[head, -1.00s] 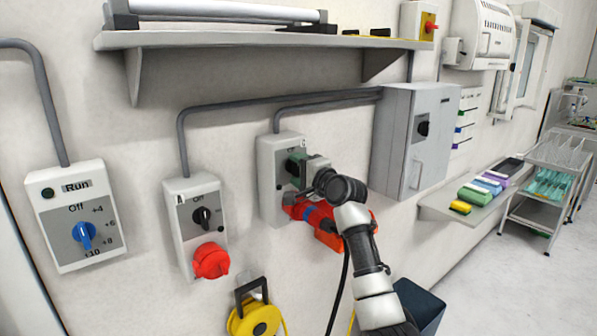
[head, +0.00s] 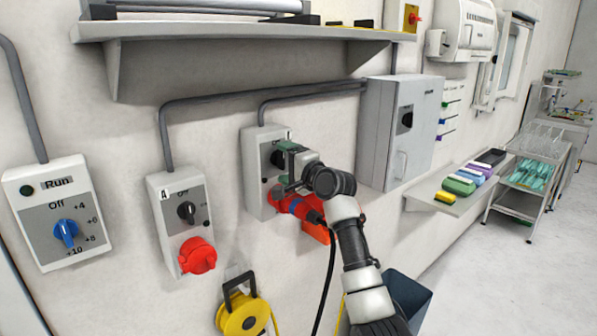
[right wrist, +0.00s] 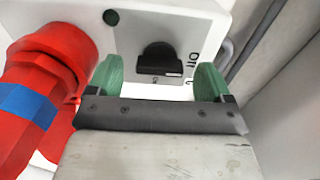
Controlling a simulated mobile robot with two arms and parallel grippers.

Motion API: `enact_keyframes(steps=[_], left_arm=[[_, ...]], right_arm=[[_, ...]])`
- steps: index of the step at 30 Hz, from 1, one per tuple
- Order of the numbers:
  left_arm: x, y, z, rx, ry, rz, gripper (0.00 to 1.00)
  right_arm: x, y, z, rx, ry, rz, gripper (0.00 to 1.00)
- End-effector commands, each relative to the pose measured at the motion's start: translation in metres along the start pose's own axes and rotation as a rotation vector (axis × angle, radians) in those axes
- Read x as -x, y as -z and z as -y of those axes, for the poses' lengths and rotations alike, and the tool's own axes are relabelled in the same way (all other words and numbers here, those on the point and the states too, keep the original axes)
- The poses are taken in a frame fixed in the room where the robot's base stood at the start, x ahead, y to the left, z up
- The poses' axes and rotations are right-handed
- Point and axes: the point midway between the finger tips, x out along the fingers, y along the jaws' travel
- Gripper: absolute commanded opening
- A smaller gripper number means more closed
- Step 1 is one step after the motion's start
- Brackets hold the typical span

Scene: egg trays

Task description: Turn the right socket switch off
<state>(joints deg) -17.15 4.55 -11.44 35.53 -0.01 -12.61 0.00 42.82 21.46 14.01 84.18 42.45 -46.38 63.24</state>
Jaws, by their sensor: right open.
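The right socket box (head: 252,195) is grey and white, on the wall, with a black rotary switch (head: 277,157) on its face. The switch also shows in the right wrist view (right wrist: 158,58), with "Off" printed to its right there. A red plug with a blue band (head: 292,206) sits in the socket below; it fills the left of the right wrist view (right wrist: 30,100). My right gripper (head: 288,158) is open, with its green fingertips in front of the switch. In the wrist view the switch lies between and beyond the fingers (right wrist: 158,80), apart from them. My left gripper is not in view.
A grey cabinet (head: 385,150) juts out at right. A shelf (head: 220,33) hangs above. A yellow cable reel (head: 243,318) is below.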

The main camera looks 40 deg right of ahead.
Motion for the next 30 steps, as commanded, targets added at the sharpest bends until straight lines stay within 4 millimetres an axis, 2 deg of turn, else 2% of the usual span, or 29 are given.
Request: enact_keyframes(steps=[9, 15, 20, 30], left_arm=[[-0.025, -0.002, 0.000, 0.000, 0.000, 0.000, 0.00], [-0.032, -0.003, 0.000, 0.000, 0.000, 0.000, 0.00], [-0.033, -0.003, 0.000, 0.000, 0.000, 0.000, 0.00], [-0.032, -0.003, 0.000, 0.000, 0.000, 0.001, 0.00]], right_arm=[[0.062, 0.000, -0.005, 0.004, -0.002, -0.001, 0.81], [0.089, 0.000, -0.003, 0.003, -0.002, 0.000, 0.81], [0.097, -0.001, -0.002, 0.002, -0.004, 0.000, 0.81], [0.097, -0.001, -0.002, 0.001, -0.004, 0.000, 0.81]])
